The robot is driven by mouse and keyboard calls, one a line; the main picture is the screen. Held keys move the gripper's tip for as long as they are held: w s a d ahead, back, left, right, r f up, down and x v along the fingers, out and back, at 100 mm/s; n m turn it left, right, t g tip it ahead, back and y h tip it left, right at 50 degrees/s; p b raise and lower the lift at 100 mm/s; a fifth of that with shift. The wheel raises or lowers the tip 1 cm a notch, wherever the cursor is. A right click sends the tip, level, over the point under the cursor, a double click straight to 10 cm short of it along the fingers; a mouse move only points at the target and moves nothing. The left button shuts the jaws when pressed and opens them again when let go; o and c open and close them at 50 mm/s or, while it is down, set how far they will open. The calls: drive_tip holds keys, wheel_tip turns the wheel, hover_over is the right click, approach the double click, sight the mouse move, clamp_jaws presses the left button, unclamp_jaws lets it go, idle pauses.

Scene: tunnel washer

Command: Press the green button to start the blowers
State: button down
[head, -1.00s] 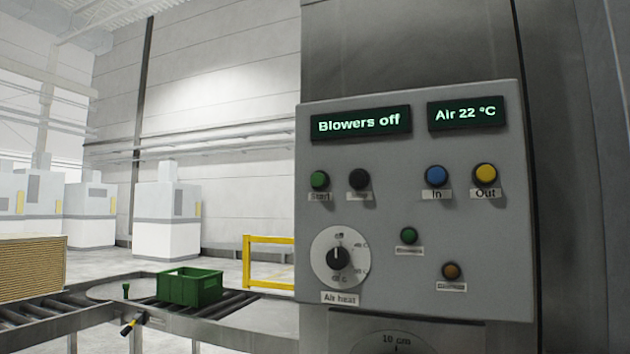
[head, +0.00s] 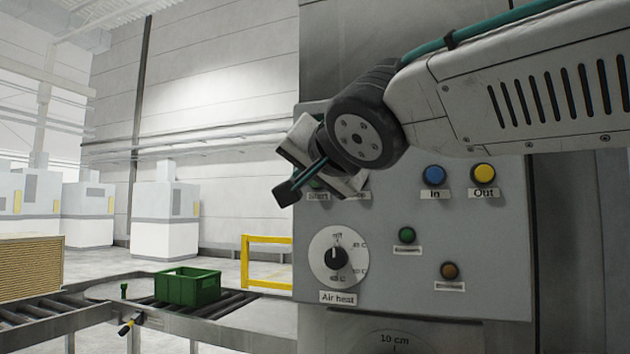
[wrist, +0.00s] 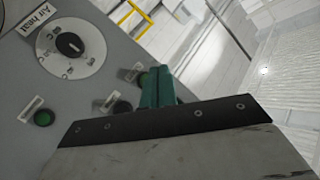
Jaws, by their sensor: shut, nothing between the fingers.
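The grey control panel (head: 470,240) carries the green Start button, which my arm mostly hides in the head view; only a sliver of green and part of its label show. In the wrist view the green Start button (wrist: 144,79) shows beside my gripper's teal fingers, with the dark stop button (wrist: 122,107) next to it. My gripper (head: 288,192) is shut and empty, in front of the panel's left edge by the Start label. It also shows in the wrist view (wrist: 157,86). I cannot tell whether the fingertips touch anything.
The panel also has a blue In button (head: 434,175), a yellow Out button (head: 483,174), an air heat dial (head: 336,257), a green lamp (head: 407,235) and an amber lamp (head: 448,270). A green crate (head: 188,287) sits on the conveyor at left.

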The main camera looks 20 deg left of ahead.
drive_tip(key=shift+s+a+r+y, duration=0.2)
drive_tip(key=shift+a+r, duration=0.05)
drive_tip(key=shift+a, duration=0.15)
drive_tip(key=shift+s+a+r+y, duration=0.15)
drive_tip(key=shift+a+r+y, duration=0.1)
drive_tip(key=shift+a, duration=0.1)
drive_tip(key=w, duration=0.8)
drive_tip(key=shift+w+d, duration=0.4)
idle(1.5)
drive_tip(key=shift+w, duration=0.4)
drive_tip(key=shift+w, duration=0.55)
idle(0.4)
drive_tip(key=shift+s, duration=0.95)
